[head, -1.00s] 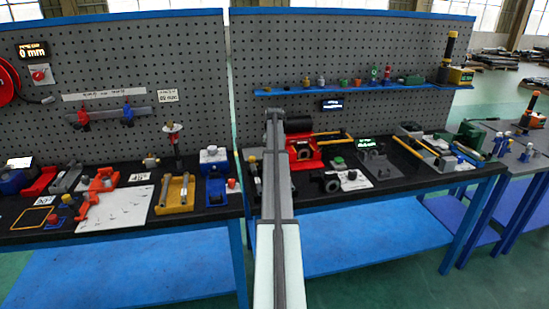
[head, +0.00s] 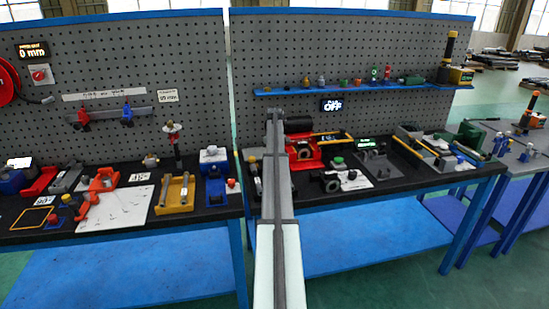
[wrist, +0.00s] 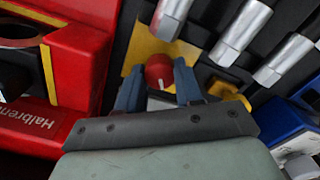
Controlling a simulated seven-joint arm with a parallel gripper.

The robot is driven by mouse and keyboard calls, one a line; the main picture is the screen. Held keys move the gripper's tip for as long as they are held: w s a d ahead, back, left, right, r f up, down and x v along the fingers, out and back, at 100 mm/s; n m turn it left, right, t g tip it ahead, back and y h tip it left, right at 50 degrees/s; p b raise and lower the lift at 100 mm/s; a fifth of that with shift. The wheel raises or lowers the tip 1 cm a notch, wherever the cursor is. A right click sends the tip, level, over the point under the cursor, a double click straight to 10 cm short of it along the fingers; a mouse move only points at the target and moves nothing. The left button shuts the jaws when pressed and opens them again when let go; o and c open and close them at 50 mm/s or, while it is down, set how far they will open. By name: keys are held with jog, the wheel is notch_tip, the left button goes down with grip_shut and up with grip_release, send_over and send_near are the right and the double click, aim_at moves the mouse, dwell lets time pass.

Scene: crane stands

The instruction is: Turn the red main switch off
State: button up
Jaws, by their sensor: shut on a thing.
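In the wrist view a round red switch knob (wrist: 159,70) with a white pointer mark sits on a yellow plate (wrist: 150,48). The white mark points toward the bottom of the picture. My gripper (wrist: 160,82) has its two blue-grey fingers on either side of the knob and is shut on it. In the head view my arm hides the knob and the gripper. A small display (head: 332,105) on the right pegboard reads OFF.
A red machine (wrist: 75,60) stands close to the left of the fingers; it also shows in the head view (head: 305,155). Several silver cylinders (wrist: 243,30) lie close on the right, with a blue part (wrist: 290,122) below them. The bench around is crowded.

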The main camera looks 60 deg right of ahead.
jog(key=shift+n, duration=1.1)
jog(key=o, duration=0.8)
jog(key=shift+c, duration=0.2)
jog(key=shift+r, duration=0.15)
notch_tip(320, 180, up, 14)
jog(key=shift+f, duration=0.2)
